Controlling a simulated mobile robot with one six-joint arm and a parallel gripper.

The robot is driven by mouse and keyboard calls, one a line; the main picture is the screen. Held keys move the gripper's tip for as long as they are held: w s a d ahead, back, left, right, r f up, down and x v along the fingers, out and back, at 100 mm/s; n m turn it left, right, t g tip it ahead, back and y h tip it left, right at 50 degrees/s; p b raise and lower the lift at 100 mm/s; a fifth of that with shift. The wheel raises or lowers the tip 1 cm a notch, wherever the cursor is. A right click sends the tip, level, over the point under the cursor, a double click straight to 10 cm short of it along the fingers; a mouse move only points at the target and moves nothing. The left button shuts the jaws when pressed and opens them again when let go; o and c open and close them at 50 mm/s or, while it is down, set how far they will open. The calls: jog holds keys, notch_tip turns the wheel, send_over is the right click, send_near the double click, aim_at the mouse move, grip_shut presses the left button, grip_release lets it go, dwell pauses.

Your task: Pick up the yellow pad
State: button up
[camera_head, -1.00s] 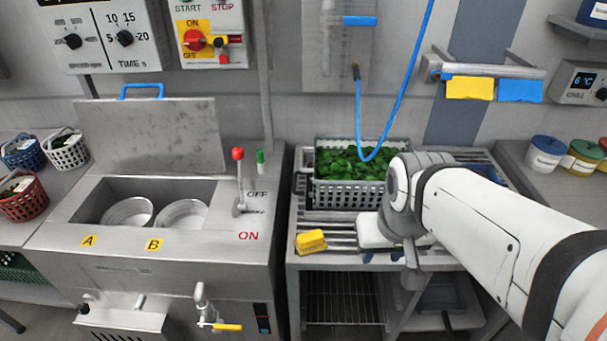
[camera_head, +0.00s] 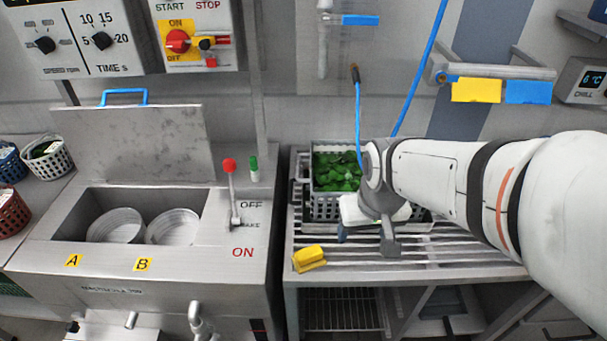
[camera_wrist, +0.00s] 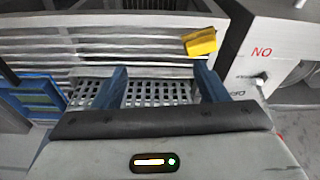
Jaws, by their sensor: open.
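The yellow pad (camera_head: 309,258) lies on the front left of the slatted metal rack. In the wrist view the yellow pad (camera_wrist: 200,42) shows at the upper right, beyond the fingers. My gripper (camera_head: 362,236) hangs above the rack, to the right of the pad and in front of the crate of greens. In the wrist view my gripper (camera_wrist: 160,80) has its two blue fingers apart with nothing between them. The gap between the fingers shows a grey perforated surface and slats. The pad is apart from the fingers.
A grey crate (camera_head: 325,208) of green leaves stands behind my gripper, with a blue hose (camera_head: 358,120) hanging over it. The steel sink unit (camera_head: 150,255) is to the left, with a red-knobbed lever (camera_head: 232,195). The slats (camera_head: 440,265) to the right look mostly clear.

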aim_at(310, 252)
jog(key=o, duration=0.5)
jog(key=shift+n+g, duration=0.4)
jog(key=shift+n, duration=0.5)
jog(key=w+a+f+p, duration=0.1)
jog(key=w+a+f, duration=0.1)
jog(key=w+a+f+p, duration=0.1)
jog(key=w+a+f, duration=0.2)
jog(key=shift+w+a+f, duration=0.15)
jog(key=shift+a+f, duration=0.15)
jog(key=shift+f, duration=0.05)
jog(key=shift+c, duration=0.2)
jog(key=shift+o, duration=1)
jog(key=shift+n, duration=0.6)
jog(key=a+f, duration=0.1)
jog(key=w+a+f+p, duration=0.1)
jog(key=f, duration=0.1)
jog(key=a+f, duration=0.2)
jog(key=shift+w+f, duration=0.25)
jog(key=shift+w, duration=0.05)
jog(key=shift+a+f, duration=0.2)
jog(key=shift+f, duration=0.45)
jog(key=shift+w+d+f+p, duration=0.1)
jog(key=shift+w+f+p, duration=0.1)
jog(key=shift+f, duration=0.95)
jog(key=shift+w+a+f+p, duration=0.15)
jog(key=shift+f+p, duration=0.1)
jog(key=shift+f, duration=0.9)
jog(key=shift+w+d+f+p, duration=0.15)
jog(key=shift+w+f+p, duration=0.05)
jog(key=shift+f, duration=0.95)
